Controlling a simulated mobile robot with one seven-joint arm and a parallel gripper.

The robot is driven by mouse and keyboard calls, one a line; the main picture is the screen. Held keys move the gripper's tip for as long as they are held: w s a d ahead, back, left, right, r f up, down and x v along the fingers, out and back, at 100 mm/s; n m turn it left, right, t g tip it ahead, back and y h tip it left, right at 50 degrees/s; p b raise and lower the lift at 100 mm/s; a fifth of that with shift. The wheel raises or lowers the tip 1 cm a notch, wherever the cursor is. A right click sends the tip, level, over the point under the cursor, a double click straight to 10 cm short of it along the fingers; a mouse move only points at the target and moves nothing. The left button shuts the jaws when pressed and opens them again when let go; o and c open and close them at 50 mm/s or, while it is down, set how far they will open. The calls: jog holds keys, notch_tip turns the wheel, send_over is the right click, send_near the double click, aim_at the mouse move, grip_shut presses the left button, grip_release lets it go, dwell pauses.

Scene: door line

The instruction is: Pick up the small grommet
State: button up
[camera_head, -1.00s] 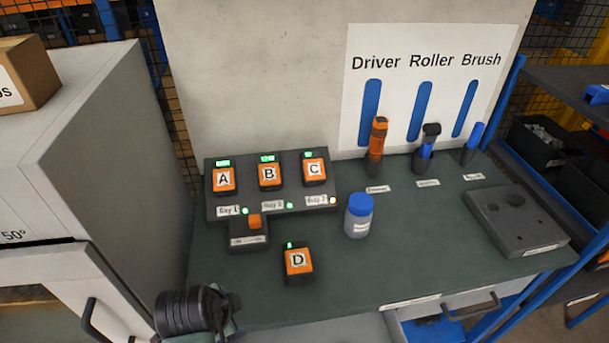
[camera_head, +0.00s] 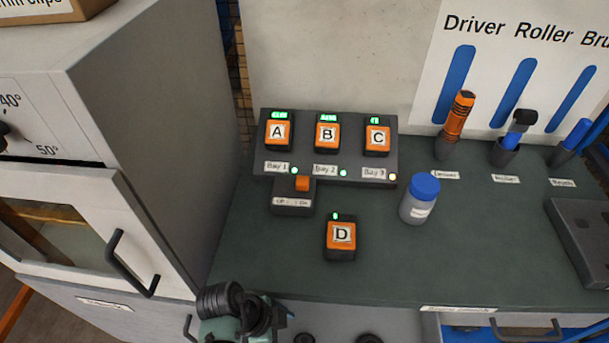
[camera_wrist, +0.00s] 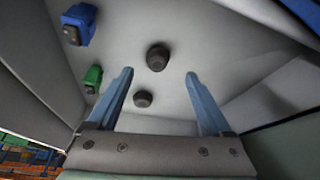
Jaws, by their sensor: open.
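Two dark round grommets lie in an open pale drawer (camera_wrist: 105,45). In the wrist view the smaller-looking grommet (camera_wrist: 143,98) is between the fingers in the picture, and the larger-looking grommet (camera_wrist: 157,56) is farther up. In the head view both show cut off at the bottom edge, the smaller one (camera_head: 304,338) left of the larger one (camera_head: 368,338). My gripper (camera_wrist: 159,73) is open, its two blue fingers apart with nothing held. Its height above the grommets is hard to tell.
A blue piece (camera_wrist: 77,24) and a green piece (camera_wrist: 93,78) lie in the drawer, left of the grommets. Drawer walls rise on both sides. Above is a green worktop (camera_head: 290,265) with battery D (camera_head: 341,237), a blue-lidded jar (camera_head: 420,200) and a charger (camera_head: 328,165). A cabinet (camera_head: 120,150) stands left.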

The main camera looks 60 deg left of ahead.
aim_at(302, 340)
jog(key=shift+x, duration=3.15)
jog(key=shift+s+d, duration=0.1)
jog(key=shift+d, duration=0.05)
grip_shut()
notch_tip(302, 340, up, 28)
jog(key=p, duration=0.8)
